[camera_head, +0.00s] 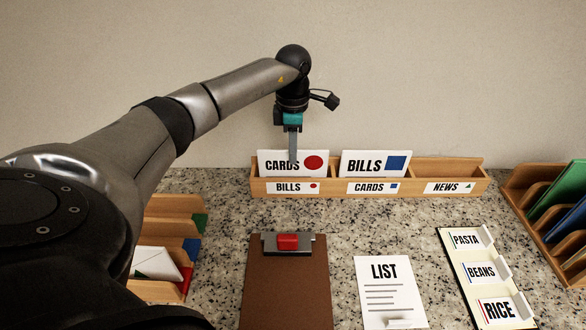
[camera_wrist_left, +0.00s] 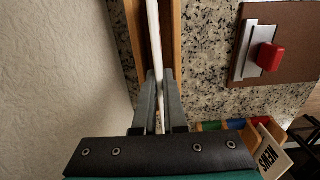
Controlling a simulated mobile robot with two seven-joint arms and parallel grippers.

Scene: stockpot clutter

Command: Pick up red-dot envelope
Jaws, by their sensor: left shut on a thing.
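The red-dot envelope (camera_head: 314,164) is white, reads "CARDS" and stands upright in the left compartment of the wooden sorter (camera_head: 482,180). That compartment's front label reads "BILLS" with a small red dot. My left gripper (camera_head: 293,158) points down from above and is shut on the envelope's top edge. In the left wrist view, the envelope's thin white edge (camera_wrist_left: 154,35) runs between the two fingers (camera_wrist_left: 159,75). The envelope's lower part is hidden behind the sorter's front wall. My right gripper is not in view.
A white "BILLS" envelope (camera_head: 364,165) with a blue square stands in the middle compartment; the right one looks empty. A clipboard (camera_head: 287,285), a "LIST" sheet (camera_head: 388,290) and a labelled board (camera_head: 450,245) lie in front. Wooden racks (camera_head: 170,205) stand at both sides.

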